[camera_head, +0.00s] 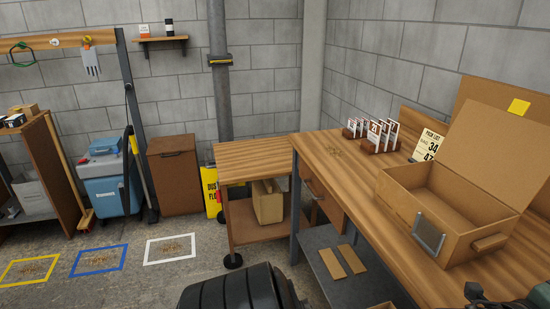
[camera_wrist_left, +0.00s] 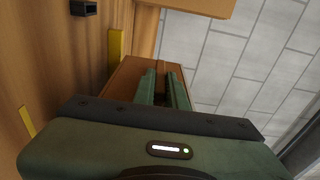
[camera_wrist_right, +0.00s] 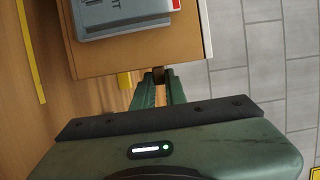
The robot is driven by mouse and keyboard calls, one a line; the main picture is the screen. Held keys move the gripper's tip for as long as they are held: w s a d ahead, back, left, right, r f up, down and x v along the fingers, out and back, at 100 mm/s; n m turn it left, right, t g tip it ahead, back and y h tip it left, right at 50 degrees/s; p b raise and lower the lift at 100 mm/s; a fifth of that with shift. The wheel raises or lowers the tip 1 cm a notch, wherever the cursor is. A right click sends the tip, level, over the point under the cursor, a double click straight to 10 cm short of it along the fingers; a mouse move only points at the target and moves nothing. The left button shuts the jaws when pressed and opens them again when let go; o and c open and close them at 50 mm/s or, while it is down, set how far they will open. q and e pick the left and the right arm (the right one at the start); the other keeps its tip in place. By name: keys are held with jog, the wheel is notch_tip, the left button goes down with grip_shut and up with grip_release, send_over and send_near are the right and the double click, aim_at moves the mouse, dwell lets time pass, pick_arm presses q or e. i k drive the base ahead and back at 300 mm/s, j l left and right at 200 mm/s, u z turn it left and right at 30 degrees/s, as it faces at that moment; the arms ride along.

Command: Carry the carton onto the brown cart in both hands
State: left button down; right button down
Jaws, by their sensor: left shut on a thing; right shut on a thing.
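An open tan carton (camera_head: 398,205) with a raised lid (camera_head: 485,140) stands on the workbench at the right of the head view. It has a grey metal frame on its front and a block handle (camera_head: 490,243) on its side; no fingers show on it there. In the left wrist view my left gripper (camera_wrist_left: 165,88) is shut on a brown part, its contact partly hidden. In the right wrist view my right gripper (camera_wrist_right: 160,88) is shut at a tan cardboard wall (camera_wrist_right: 150,55). The brown cart (camera_head: 250,160) stands left of the bench, its wooden top empty.
The workbench (camera_head: 345,175) carries cards in a rack (camera_head: 380,135) and a sign (camera_head: 428,145). A black ribbed object (camera_head: 240,288) is at the bottom. A yellow sign (camera_head: 211,192) and a brown cabinet (camera_head: 175,175) stand left of the cart. Marked floor squares lie further left.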

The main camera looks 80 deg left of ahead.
aim_at(246, 156)
jog(key=k+j+u, duration=0.1)
jog(key=k+u, duration=0.3)
jog(key=k, duration=0.2)
jog(key=j+u, duration=0.1)
jog(key=u, duration=2.8)
jog(key=i+l+u, duration=0.1)
jog(key=i+l, duration=0.3)
jog(key=i, duration=0.15)
jog(key=i+l+u, duration=0.15)
jog(key=i+l, duration=0.25)
jog(key=i+u, duration=0.1)
jog(key=i, duration=0.4)
jog(key=i+l+u, duration=0.1)
jog(key=i, duration=0.35)
jog(key=i+l+u, duration=0.1)
jog(key=i, duration=0.35)
jog(key=i+z, duration=0.15)
jog(key=i, duration=0.55)
jog(key=i+j+z, duration=0.15)
jog(key=i, duration=0.6)
jog(key=i+z, duration=0.15)
jog(key=z, duration=0.25)
jog(key=i+z, duration=0.15)
jog(key=z, duration=0.25)
jog(key=i+j+z, duration=0.1)
jog(key=z, duration=1.8)
